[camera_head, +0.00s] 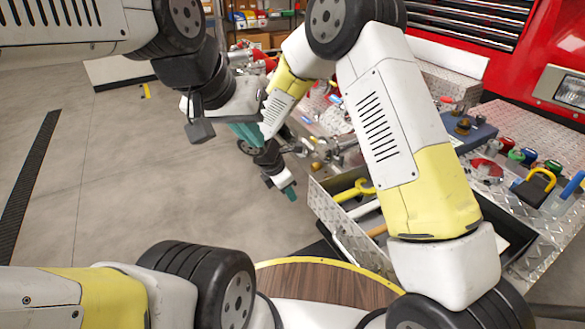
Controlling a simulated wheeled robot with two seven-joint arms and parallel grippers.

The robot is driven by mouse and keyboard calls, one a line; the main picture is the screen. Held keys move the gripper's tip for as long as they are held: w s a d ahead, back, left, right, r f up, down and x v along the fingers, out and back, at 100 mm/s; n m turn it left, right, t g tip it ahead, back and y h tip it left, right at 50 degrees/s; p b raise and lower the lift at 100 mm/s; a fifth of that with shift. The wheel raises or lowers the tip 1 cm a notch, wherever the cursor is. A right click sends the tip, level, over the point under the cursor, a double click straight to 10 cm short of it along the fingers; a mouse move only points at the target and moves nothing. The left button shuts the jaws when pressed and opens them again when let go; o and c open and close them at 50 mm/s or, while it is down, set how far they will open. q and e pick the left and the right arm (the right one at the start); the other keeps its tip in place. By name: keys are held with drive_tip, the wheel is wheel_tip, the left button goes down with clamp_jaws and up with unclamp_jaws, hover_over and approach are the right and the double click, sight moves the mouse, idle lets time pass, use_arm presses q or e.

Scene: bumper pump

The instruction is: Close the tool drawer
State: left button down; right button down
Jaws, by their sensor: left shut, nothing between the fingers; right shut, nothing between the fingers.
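The tool drawer (327,212) stands open, its diamond-plate wall and dark inside showing below the red truck's bumper. A yellow wrench (354,190) and other tools lie in it. My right forearm hides its middle. My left gripper (246,133), with teal fingers, is shut and empty, over the floor left of the drawer and higher in the picture.
A diamond-plate bumper top (540,165) holds a padlock (535,186), coloured caps and a blue box (467,131). Metal fittings (340,148) crowd the area behind the drawer. A round wooden top (325,282) is at the bottom. Open floor (110,190) lies left.

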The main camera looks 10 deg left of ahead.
sight(310, 201)
drive_tip(key=shift+w+d+f, duration=0.3)
drive_tip(key=shift+w+d, duration=0.2)
drive_tip(key=shift+d, duration=0.15)
drive_tip(key=shift+w+d+f, duration=0.25)
drive_tip(key=shift+w+d, duration=0.25)
drive_tip(key=shift+d, duration=0.1)
drive_tip(key=shift+w+d+f, duration=0.3)
drive_tip(key=shift+w+d, duration=0.2)
drive_tip(key=shift+d, duration=0.15)
drive_tip(key=shift+d, duration=0.1)
drive_tip(key=w+d, duration=0.7)
drive_tip(key=d, duration=0.2)
drive_tip(key=w+d, duration=0.7)
drive_tip(key=d, duration=0.2)
drive_tip(key=w+d, duration=0.7)
drive_tip(key=d, duration=0.2)
drive_tip(key=shift+w+d, duration=0.15)
drive_tip(key=shift+w, duration=0.05)
